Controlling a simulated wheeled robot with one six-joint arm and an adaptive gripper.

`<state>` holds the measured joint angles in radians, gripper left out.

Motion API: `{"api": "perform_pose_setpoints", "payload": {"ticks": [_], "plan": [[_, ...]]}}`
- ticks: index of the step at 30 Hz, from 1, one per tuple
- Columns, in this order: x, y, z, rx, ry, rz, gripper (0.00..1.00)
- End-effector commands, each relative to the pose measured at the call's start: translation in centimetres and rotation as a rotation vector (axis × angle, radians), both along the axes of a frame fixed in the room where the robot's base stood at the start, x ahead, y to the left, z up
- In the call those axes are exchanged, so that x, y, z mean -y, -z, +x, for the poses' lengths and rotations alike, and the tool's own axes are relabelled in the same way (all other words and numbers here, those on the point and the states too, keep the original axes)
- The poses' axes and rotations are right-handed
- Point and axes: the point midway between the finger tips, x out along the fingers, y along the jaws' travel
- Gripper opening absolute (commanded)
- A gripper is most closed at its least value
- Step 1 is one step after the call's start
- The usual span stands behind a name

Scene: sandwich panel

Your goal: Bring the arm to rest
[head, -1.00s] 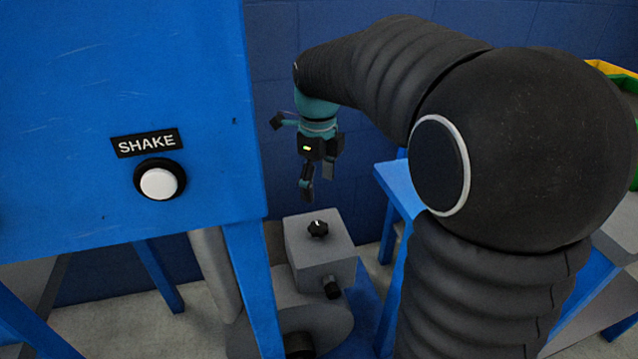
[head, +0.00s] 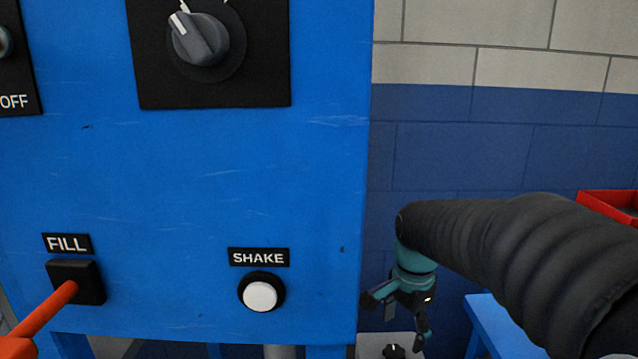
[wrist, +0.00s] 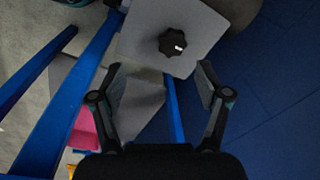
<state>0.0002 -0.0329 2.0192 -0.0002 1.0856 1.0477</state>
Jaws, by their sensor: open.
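My gripper (head: 404,318) hangs at the end of my dark-sleeved arm, to the right of the blue panel (head: 300,190) in the head view. It points down, and its two fingers are apart with nothing between them. In the wrist view my gripper (wrist: 160,82) is open above a grey box with a black knob (wrist: 172,43). The fingertips appear apart from the box. The same knob (head: 393,351) shows at the bottom edge of the head view, below the gripper.
The panel carries a white SHAKE button (head: 260,295), a black FILL switch with an orange lever (head: 45,310), and a grey rotary knob (head: 199,38). A red bin (head: 610,204) and a blue table (head: 490,322) are at right. Blue legs (wrist: 75,85) stand beside the box.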

Motion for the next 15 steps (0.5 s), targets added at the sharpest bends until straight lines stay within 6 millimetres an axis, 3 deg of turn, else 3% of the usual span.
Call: {"api": "perform_pose_setpoints", "payload": {"ticks": [8, 15], "plan": [[-0.1, -0.4, -5.0, 0.090, -0.538, -0.063, 0.76], [-0.1, -0.8, -10.6, 0.193, -0.937, -0.165, 0.76]]}}
